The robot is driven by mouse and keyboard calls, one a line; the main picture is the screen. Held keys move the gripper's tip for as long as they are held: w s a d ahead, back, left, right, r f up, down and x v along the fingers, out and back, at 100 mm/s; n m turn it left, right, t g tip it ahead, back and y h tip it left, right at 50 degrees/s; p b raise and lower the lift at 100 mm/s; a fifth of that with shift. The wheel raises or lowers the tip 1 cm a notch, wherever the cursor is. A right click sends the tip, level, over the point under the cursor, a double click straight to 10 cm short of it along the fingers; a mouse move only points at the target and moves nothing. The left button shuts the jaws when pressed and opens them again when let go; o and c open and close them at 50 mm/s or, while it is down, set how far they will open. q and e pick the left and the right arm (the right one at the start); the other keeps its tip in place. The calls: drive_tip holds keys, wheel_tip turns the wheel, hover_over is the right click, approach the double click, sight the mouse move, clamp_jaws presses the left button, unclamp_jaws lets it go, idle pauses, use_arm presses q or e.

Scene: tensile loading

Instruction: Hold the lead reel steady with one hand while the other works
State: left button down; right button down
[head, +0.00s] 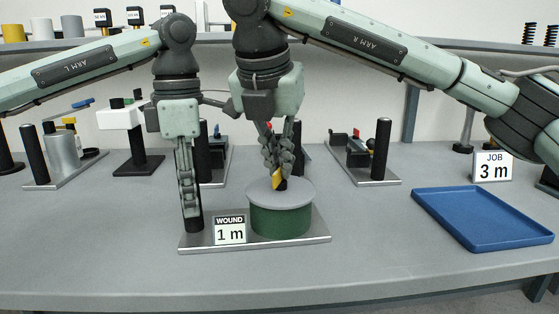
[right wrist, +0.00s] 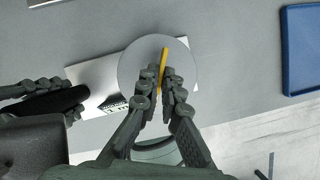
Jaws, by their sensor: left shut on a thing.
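The lead reel is a dark green drum (head: 281,219) with a round grey top, standing on a metal base plate (head: 300,239). The "WOUND 1 m" sign (head: 229,231) stands on the plate left of the drum. My left gripper (head: 188,205) is shut on the black upright post (head: 194,224) at the plate's left end. My right gripper (head: 281,172) points down over the middle of the drum, its fingers around a small knob with a yellow strip (head: 277,180). The right wrist view shows the yellow strip (right wrist: 164,60) between the fingers; their grip on the knob is unclear.
A blue tray (head: 480,217) lies on the bench to the right, with a "JOB 3 m" sign (head: 492,166) behind it. Other stands with black posts (head: 381,150) line the back. The bench front and the space between reel and tray are clear.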

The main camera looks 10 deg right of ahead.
drive_tip(key=c, duration=1.7)
unclamp_jaws()
drive_tip(key=v, duration=1.2)
drive_tip(key=shift+w+r, duration=0.1)
